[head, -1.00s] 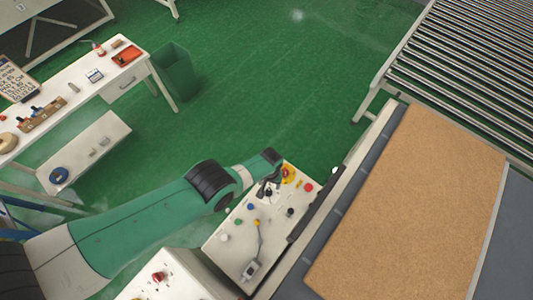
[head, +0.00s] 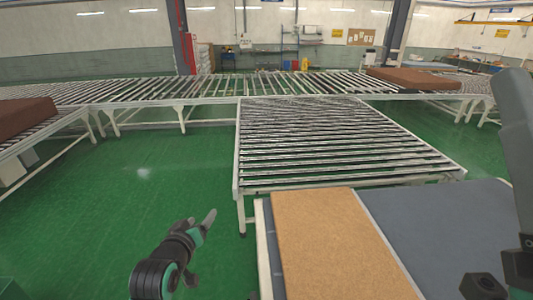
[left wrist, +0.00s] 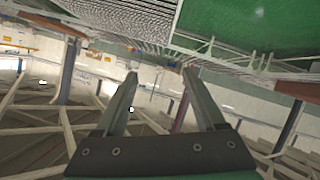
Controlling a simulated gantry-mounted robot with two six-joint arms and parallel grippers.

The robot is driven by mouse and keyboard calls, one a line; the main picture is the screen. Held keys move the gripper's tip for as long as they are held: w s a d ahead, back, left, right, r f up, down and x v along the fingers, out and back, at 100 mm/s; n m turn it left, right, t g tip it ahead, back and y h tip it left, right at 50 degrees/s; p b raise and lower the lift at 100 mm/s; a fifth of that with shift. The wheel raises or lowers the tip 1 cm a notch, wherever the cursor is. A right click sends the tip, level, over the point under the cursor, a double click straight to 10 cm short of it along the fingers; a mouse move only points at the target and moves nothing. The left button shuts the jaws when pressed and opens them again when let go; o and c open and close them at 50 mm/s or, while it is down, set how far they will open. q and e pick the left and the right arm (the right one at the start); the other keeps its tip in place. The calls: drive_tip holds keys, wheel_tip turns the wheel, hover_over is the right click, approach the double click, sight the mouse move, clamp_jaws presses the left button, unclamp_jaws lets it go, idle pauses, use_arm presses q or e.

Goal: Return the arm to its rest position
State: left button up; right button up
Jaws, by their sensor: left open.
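My left gripper (head: 203,228) is raised over the green floor at the lower middle of the head view, left of the table with the tan board. In the left wrist view, its two fingers (left wrist: 160,76) are spread apart with nothing between them, and that view is tilted toward the ceiling and conveyors. Links of my right arm stand along the right edge of the head view; its fingers do not show. The tan board (head: 335,245) lies flat on the grey surface (head: 445,230), apart from both arms.
A roller conveyor (head: 335,140) stands beyond the board and meets a long cross conveyor (head: 190,92). Brown mattresses lie on conveyors at the left (head: 25,116) and back right (head: 412,78). The green floor (head: 130,190) at the left is open.

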use_arm(q)
drive_tip(key=s+r+m+t, duration=0.1)
drive_tip(key=s+r+t, duration=0.25)
drive_tip(key=r, duration=1.25)
drive_tip(key=s+r+m+t+h, duration=0.3)
drive_tip(key=s+r+t, duration=0.8)
drive_tip(key=s+r, duration=1.3)
wheel_tip(320, 180, down, 34)
drive_tip(key=m+y+b, duration=0.1)
drive_tip(key=b, duration=3.3)
drive_tip(key=shift+f, duration=0.15)
drive_tip(key=shift+o, duration=0.2)
drive_tip(key=shift+w+g, duration=0.1)
drive_tip(key=shift+g, duration=0.15)
